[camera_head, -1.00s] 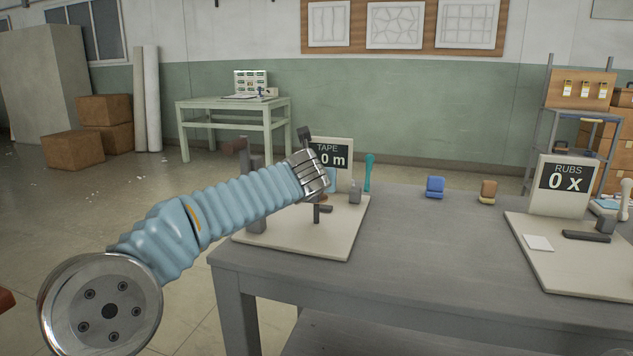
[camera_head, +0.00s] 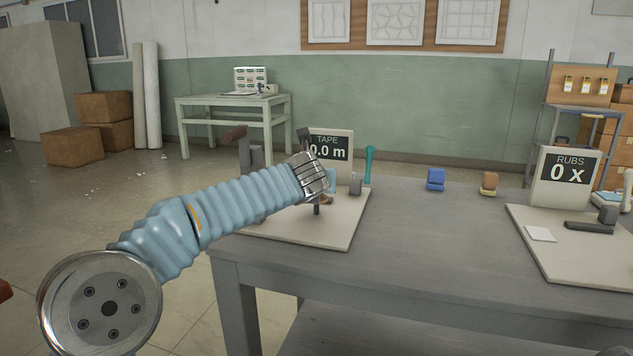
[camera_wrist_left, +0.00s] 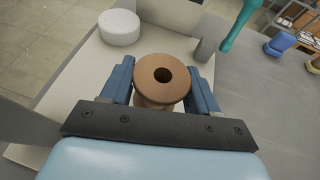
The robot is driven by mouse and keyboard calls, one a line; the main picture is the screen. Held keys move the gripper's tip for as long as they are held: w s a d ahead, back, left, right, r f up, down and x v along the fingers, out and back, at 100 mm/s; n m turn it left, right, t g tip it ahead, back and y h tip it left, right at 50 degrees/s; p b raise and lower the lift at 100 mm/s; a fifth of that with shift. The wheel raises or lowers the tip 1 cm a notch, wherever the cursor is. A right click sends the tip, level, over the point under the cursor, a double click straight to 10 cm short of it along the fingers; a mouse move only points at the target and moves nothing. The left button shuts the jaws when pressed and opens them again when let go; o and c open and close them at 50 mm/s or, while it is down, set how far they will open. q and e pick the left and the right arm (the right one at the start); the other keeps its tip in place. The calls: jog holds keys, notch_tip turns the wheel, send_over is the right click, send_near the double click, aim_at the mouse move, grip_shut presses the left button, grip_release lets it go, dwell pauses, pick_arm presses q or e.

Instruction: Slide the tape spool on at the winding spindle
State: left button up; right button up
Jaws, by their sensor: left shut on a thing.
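My left gripper (camera_head: 312,176) reaches over the pale winding board (camera_head: 335,233), which has the "TAPE 0.0 m" display (camera_head: 332,150) at its back. In the left wrist view its blue fingers are shut on the tape spool (camera_wrist_left: 150,76), a brown flanged spool with a dark centre hole. In the head view the gripper mostly hides the spool. A short dark post (camera_head: 317,209) shows just below the gripper; I cannot tell whether it is the spindle or whether the spool touches it. My right gripper is not in view.
A white round roll (camera_wrist_left: 119,28) and a grey block (camera_head: 355,184) stand on the board. A teal-handled tool (camera_head: 369,166) is behind it. Blue (camera_head: 436,179) and tan (camera_head: 489,184) blocks stand farther right, then the "RUBS" display (camera_head: 567,177). The middle bench is clear.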

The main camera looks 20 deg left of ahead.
pick_arm(q)
jog(key=shift+f+b, duration=1.35)
jog(key=shift+f, duration=0.45)
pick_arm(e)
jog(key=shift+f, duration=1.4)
pick_arm(q)
jog(key=o, duration=1.1)
jog(key=shift+o, duration=0.2)
jog(key=v, duration=1.4)
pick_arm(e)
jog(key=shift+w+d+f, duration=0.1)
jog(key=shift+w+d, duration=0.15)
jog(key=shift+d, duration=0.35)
